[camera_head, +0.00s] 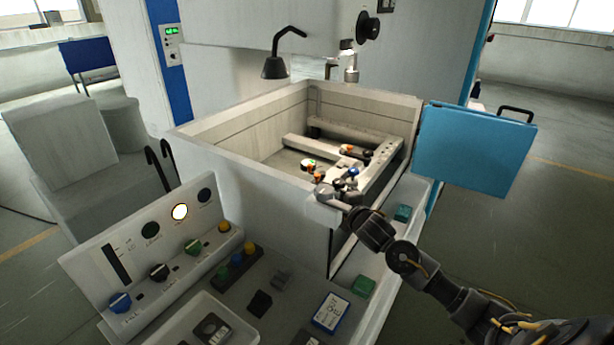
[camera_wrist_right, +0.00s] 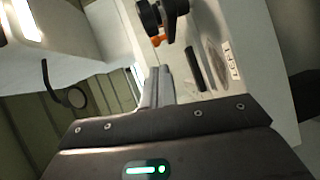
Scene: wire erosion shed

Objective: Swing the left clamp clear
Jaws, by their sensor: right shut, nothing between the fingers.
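In the right wrist view, a black clamp (camera_wrist_right: 163,18) with an orange tip stands just beyond my fingers, beside a pale bar bearing a small label (camera_wrist_right: 232,58) that seems to read LEFT. My right gripper (camera_head: 328,190) reaches over the near right corner of the tank. Its fingers (camera_wrist_right: 157,82) are closed together, empty and apart from the clamp. My left gripper is out of view.
The tank's walls (camera_head: 245,125) surround the clamps. A second clamp (camera_head: 348,150) is by the back rail. A blue door (camera_head: 472,148) stands open at right. A control panel (camera_head: 155,245) and a tray (camera_head: 190,320) are at front left. A black lamp (camera_head: 275,68) hangs above.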

